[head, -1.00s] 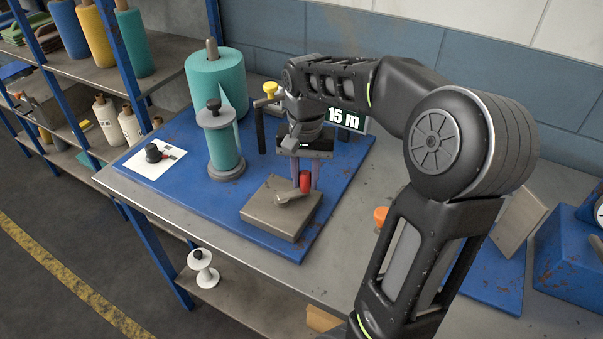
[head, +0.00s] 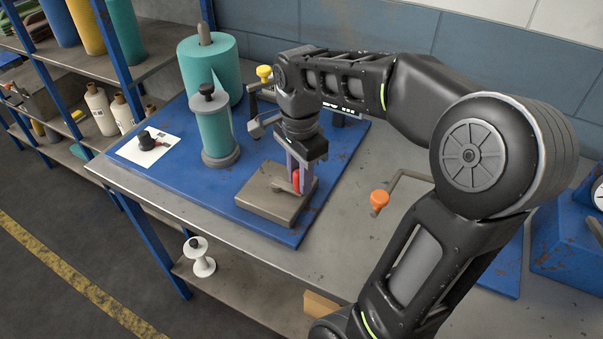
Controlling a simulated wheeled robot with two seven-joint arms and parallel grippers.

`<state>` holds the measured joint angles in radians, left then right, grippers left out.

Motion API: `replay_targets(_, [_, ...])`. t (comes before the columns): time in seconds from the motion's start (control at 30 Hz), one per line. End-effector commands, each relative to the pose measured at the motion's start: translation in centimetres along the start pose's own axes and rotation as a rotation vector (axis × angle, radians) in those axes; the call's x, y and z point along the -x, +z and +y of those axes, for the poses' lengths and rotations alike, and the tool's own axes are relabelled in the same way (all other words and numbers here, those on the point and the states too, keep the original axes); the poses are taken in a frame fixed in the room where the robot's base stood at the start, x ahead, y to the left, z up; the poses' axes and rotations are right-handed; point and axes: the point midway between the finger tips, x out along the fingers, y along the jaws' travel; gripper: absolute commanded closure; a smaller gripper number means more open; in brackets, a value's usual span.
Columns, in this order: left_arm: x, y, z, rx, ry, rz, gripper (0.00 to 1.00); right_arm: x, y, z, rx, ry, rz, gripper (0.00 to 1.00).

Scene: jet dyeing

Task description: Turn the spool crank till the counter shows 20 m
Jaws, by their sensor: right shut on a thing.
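The spool crank has a red handle (head: 296,181) and stands on a grey-brown base block (head: 272,203) on the blue board. My right gripper (head: 297,178) points down and is shut on the red handle. The take-up spool (head: 214,130) with teal fabric stands upright on the board. The large teal roll (head: 222,70) stands behind it, with a strip of fabric between the two. The counter is mostly hidden behind my right arm, so its number cannot be read. My left gripper is not in view.
A white card with a black knob (head: 147,143) lies left of the spool. A yellow knob (head: 264,73) stands close to my arm. An orange-knobbed crank (head: 379,199) is to the right. A white reel (head: 201,260) is on the lower shelf.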

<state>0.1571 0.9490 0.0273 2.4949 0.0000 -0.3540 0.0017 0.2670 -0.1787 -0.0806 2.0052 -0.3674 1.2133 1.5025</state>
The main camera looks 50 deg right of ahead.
Motion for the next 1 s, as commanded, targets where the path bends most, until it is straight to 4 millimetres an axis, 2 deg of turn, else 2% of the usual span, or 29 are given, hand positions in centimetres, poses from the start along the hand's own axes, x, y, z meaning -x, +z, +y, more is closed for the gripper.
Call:
replay_targets(0.6, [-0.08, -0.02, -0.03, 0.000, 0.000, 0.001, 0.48, -0.03, 0.39, 0.16, -0.055, 0.002, -0.002, 1.00])
replay_targets(0.63, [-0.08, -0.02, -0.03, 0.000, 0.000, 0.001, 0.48, -0.03, 0.39, 0.16, -0.054, 0.002, -0.002, 0.72])
replay_targets(0.87, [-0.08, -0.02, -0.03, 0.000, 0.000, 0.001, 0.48, -0.02, 0.35, 0.14, -0.054, 0.001, -0.001, 0.54])
replay_targets(1.0, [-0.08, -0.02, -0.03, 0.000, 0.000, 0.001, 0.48, -0.02, 0.33, 0.14, -0.054, 0.001, -0.001, 0.53])
